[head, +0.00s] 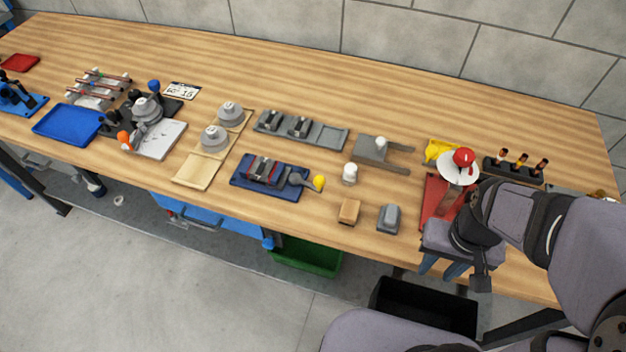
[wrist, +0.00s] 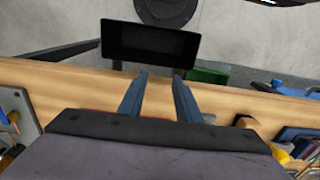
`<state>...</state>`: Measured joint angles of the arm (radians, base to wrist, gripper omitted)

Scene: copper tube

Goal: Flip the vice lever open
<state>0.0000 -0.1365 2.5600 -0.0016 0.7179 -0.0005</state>
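The vice (head: 262,170) sits on a dark blue plate (head: 290,194) near the front edge of the bench, mid-picture in the head view. Its grey lever (head: 300,180) points right and ends in a yellow knob (head: 319,183). Part of the blue plate (wrist: 290,133) and the yellow knob (wrist: 280,154) show at the lower right of the wrist view. My gripper (head: 439,271) is well to the right of the vice, at the bench's front edge. In the wrist view my gripper (wrist: 160,78) has its two blue fingers apart with nothing between them.
A wooden block (head: 349,211), a grey block (head: 388,218) and a white-topped piece (head: 350,174) stand between vice and gripper. A red plate (head: 432,195) lies beside my gripper. A black bin (head: 425,305) and a green bin (head: 305,258) are below the bench.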

